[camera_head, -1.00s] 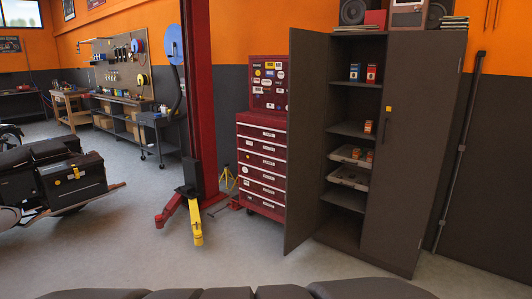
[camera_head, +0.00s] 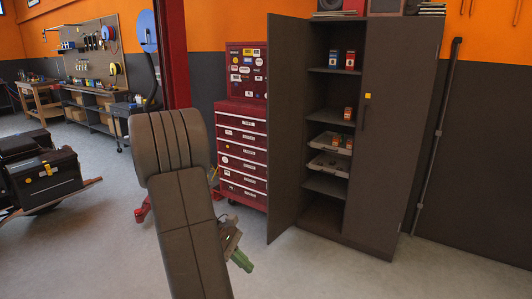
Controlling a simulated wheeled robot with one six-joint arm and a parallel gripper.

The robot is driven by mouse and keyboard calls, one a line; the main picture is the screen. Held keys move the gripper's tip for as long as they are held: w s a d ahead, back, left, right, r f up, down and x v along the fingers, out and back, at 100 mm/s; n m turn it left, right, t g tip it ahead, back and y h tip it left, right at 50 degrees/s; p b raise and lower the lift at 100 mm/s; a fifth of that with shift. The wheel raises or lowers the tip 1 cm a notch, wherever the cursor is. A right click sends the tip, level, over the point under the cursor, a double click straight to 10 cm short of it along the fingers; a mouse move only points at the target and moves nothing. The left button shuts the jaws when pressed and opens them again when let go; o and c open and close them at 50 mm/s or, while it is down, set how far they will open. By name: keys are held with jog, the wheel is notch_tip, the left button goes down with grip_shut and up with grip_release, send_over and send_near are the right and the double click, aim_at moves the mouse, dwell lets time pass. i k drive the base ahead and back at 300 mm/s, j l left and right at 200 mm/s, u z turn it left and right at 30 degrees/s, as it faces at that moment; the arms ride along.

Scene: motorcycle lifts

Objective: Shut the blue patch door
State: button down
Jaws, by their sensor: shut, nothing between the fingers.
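The tall dark grey cabinet (camera_head: 385,150) stands right of centre. Its left door (camera_head: 287,130) is swung open towards me, with its inner face and free edge showing. Its right door is shut and carries a small yellow patch (camera_head: 367,96) and a dark handle. I see no blue patch; the open door's outer face is turned away. My gripper (camera_head: 241,261), with green fingers, is low in front of the open door and left of its lower edge. It is shut and empty, partly hidden by my arm, and appears apart from the door.
The red drawer chest (camera_head: 241,150) stands just left of the open door. Boxes and trays (camera_head: 329,162) sit on the cabinet shelves. A red lift post (camera_head: 172,60) and a motorcycle (camera_head: 40,175) are to the left. The floor before the cabinet is clear.

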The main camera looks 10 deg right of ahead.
aim_at(287, 35)
jog(key=i+j+z, duration=0.15)
jog(key=i, duration=0.6)
jog(key=i+j+z, duration=0.2)
jog(key=i, duration=0.55)
jog(key=i+j+z, duration=0.15)
jog(key=i+j, duration=0.3)
jog(key=i, duration=0.25)
jog(key=i+j+z, duration=0.2)
jog(key=i+j, duration=0.25)
jog(key=i, duration=0.25)
jog(key=i+j+z, duration=0.15)
jog(key=i+j, duration=0.4)
jog(key=i, duration=0.15)
jog(key=k+l, duration=0.1)
jog(key=l, duration=0.1)
